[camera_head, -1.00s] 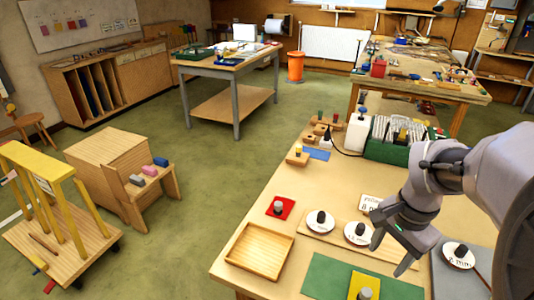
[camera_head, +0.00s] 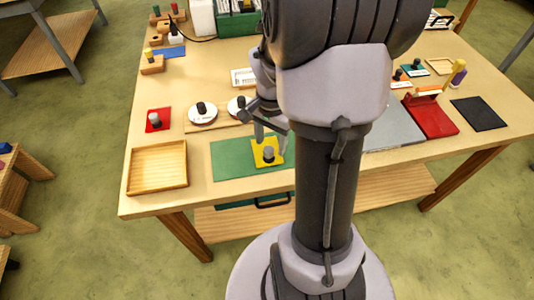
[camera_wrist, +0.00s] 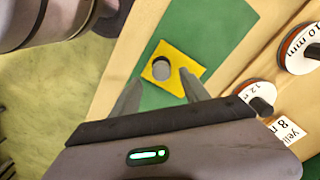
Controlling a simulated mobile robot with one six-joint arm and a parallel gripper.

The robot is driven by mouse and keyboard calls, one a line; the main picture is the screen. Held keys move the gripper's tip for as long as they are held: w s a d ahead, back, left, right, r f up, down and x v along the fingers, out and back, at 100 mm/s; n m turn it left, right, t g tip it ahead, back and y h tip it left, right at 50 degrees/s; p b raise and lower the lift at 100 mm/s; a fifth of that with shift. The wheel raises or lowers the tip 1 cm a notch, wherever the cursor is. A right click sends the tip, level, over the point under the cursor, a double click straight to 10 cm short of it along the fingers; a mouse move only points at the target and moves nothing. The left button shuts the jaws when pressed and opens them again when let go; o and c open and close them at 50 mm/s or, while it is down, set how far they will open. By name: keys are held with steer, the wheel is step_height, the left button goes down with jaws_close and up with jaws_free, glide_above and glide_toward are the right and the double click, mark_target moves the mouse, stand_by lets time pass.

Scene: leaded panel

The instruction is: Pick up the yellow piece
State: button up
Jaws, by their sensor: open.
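My gripper (camera_head: 271,138) is open and empty, pointing down above and close behind the piece in the head view. Both fingers also show in the wrist view (camera_wrist: 162,92), spread apart and not touching the knob. The exact height above the piece is hard to tell.
White round discs with dark knobs (camera_head: 202,112) stand on a wooden board behind the mat. A wooden tray (camera_head: 158,190) and a red square (camera_head: 152,126) with a grey knob are to the left. A red stand (camera_head: 428,122) is right. My arm hides the table's middle.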

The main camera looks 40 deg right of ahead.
mark_target(269, 149)
step_height(269, 149, down, 4)
steer(key=shift+w+a+f+b, duration=0.1)
steer(key=shift+w+b, duration=0.05)
steer(key=shift+b, duration=0.6)
steer(key=shift+c, duration=0.8)
jaws_close()
steer(key=shift+r, duration=0.2)
